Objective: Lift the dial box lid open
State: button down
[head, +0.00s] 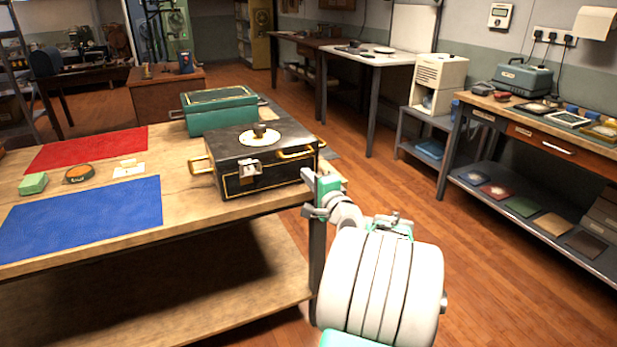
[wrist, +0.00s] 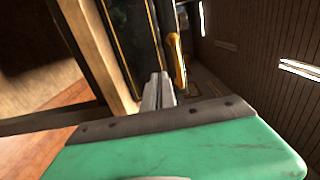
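The dial box (head: 235,182) is a black box with gold edging, near the right end of the wooden table. Its lid is down, with a dark dial knob (head: 260,129) on a pale disc on top. A metal latch (head: 250,168) is on the front and gold handles (head: 297,153) are on the sides. My gripper (head: 309,193) is just right of the box's front right corner, below lid height. In the wrist view its fingers (wrist: 158,92) lie together with nothing seen between them. The box's dark side (wrist: 132,40) and a gold handle (wrist: 177,62) are just beyond; contact is unclear.
A teal case (head: 220,112) stands behind the box. A blue mat (head: 85,217), a red mat (head: 88,148), a green block (head: 33,183) and a round tin (head: 78,174) lie to the left. Open floor (head: 400,185) lies right of the table.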

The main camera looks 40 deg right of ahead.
aim_at(294, 152)
jog(key=shift+w, duration=0.15)
jog(key=shift+p+x, duration=0.65)
jog(key=shift+x, duration=2.6)
jog(key=shift+s+a, duration=0.1)
jog(key=shift+s, duration=0.25)
jog(key=shift+r+p, duration=0.85)
jog(key=shift+r, duration=0.4)
jog(key=shift+r+p, duration=0.95)
jog(key=shift+r, duration=0.4)
